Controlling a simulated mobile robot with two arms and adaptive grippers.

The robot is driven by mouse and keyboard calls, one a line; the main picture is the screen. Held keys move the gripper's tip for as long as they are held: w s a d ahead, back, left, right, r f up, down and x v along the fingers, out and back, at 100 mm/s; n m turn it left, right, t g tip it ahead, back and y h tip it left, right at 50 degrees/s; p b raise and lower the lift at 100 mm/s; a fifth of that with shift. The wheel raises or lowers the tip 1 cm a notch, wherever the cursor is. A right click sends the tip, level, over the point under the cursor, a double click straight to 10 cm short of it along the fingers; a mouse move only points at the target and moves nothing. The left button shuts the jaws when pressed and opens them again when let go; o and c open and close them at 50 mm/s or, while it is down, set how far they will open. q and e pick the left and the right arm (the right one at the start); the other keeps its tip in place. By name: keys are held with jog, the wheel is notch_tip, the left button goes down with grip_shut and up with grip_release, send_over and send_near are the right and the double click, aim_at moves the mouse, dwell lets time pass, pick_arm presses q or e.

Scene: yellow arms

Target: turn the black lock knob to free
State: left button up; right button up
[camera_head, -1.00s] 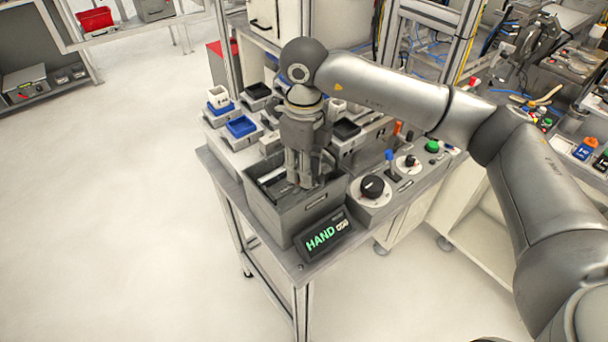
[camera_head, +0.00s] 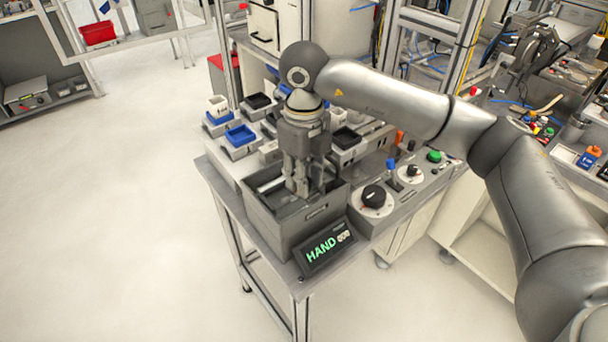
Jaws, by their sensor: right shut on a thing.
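My right gripper (camera_head: 297,188) points straight down into the open grey box (camera_head: 310,219) at the table's front corner. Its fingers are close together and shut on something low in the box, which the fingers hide. A large black knob (camera_head: 374,196) on a round pale dial stands to the right of the box, apart from the gripper. A smaller black knob (camera_head: 412,170) sits on another dial further right. I cannot tell which of these, or the hidden thing, is the lock knob. My left gripper is out of view.
A display (camera_head: 326,248) reading HAND stands before the box. A blue-topped lever (camera_head: 391,166) and a green button (camera_head: 434,156) are on the panel at right. Blue bins (camera_head: 240,135) and black bins stand behind the box. The floor at left is clear.

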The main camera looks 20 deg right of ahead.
jog(key=o, duration=1.1)
jog(key=shift+c, duration=0.2)
notch_tip(320, 180, up, 12)
